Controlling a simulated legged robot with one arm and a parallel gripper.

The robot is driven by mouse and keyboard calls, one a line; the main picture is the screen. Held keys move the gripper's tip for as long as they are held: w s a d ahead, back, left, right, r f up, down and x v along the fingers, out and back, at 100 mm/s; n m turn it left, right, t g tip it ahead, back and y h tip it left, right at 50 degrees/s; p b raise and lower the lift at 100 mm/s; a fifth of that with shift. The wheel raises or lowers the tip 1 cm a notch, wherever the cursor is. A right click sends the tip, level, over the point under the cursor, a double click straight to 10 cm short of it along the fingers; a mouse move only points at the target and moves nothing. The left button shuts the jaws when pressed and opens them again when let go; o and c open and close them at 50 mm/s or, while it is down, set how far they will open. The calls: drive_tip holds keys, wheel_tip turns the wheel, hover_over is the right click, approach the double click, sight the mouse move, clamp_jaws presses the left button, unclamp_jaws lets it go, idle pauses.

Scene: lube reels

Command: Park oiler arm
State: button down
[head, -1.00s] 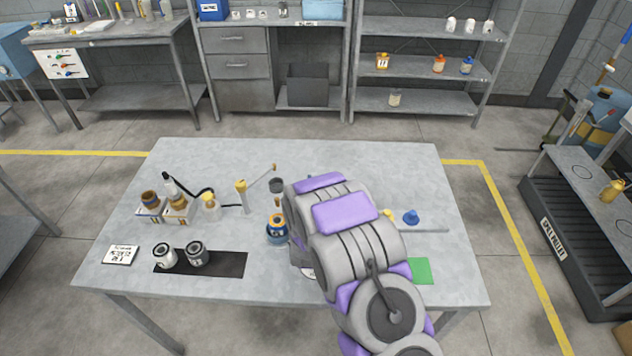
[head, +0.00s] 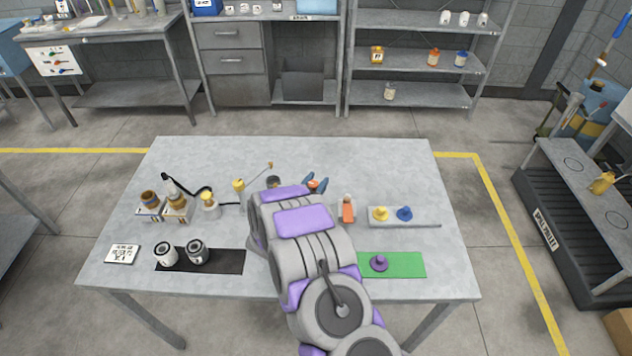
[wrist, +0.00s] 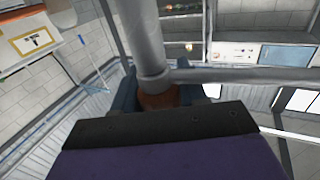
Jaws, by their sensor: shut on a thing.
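My gripper (head: 317,184) shows in the head view beyond my bent arm, near the back middle of the table. Its dark blue fingers are shut around a small orange-red piece (head: 313,184). In the wrist view this piece (wrist: 158,96) looks like a reddish knob at the base of a thick grey post (wrist: 145,40), with a grey bar running right from it. Whether these belong to the oiler arm I cannot tell.
My arm covers the table's middle front. A dark cup (head: 273,181) shows behind it. Two jars (head: 197,251) stand on a black mat left.

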drive_tip(key=shift+a+r, duration=0.1)
drive_tip(key=shift+a, duration=0.05)
drive_tip(key=c, duration=0.7)
unclamp_jaws()
drive_tip(key=shift+w, duration=0.1)
drive_tip(key=s+d+r+p, duration=0.1)
drive_tip(key=s+r, duration=0.1)
drive_tip(key=s, duration=0.6)
drive_tip(key=s+d+r+p, duration=0.1)
drive_tip(key=s+d+r, duration=0.1)
drive_tip(key=s, duration=0.5)
drive_tip(key=shift+s+r+p, duration=0.35)
